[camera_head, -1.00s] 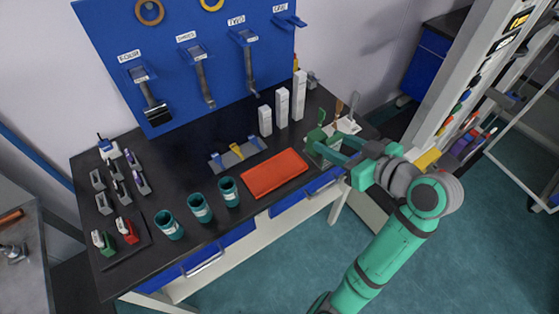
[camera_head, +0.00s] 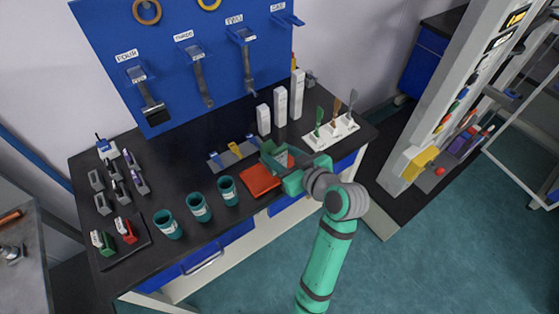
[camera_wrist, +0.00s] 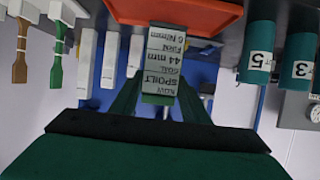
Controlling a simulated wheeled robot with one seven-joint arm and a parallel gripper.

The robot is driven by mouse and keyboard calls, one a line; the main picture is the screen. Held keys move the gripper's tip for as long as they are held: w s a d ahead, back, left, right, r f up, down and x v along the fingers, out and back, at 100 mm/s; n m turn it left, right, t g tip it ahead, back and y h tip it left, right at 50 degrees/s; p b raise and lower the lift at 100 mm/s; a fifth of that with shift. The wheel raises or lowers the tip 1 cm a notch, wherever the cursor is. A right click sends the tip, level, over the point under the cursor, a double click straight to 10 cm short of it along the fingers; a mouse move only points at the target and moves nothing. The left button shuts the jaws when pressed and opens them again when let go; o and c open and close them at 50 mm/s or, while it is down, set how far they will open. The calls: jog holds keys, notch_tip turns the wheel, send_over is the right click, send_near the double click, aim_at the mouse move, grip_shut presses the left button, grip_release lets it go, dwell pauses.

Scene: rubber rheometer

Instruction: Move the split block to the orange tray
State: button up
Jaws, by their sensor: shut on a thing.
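In the head view the block is mostly hidden by the green fingers. The orange tray (camera_head: 255,183) lies flat near the bench's front edge, its right part covered by my gripper. In the wrist view the tray (camera_wrist: 180,17) shows at the top, behind the block. The block appears above the tray; I cannot tell whether they touch.
Teal cups (camera_head: 199,207) stand left of the tray. A grey rack with blue and yellow parts (camera_head: 234,154) lies behind it. White upright blocks (camera_head: 281,106) stand at the back. A white holder (camera_head: 331,133) with coloured-handled tools is at right. Black bench (camera_head: 190,168) is bare between.

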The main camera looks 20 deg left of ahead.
jog(key=shift+f, duration=1.55)
jog(key=shift+f, duration=0.1)
jog(key=o, duration=1.5)
jog(key=shift+c, duration=0.2)
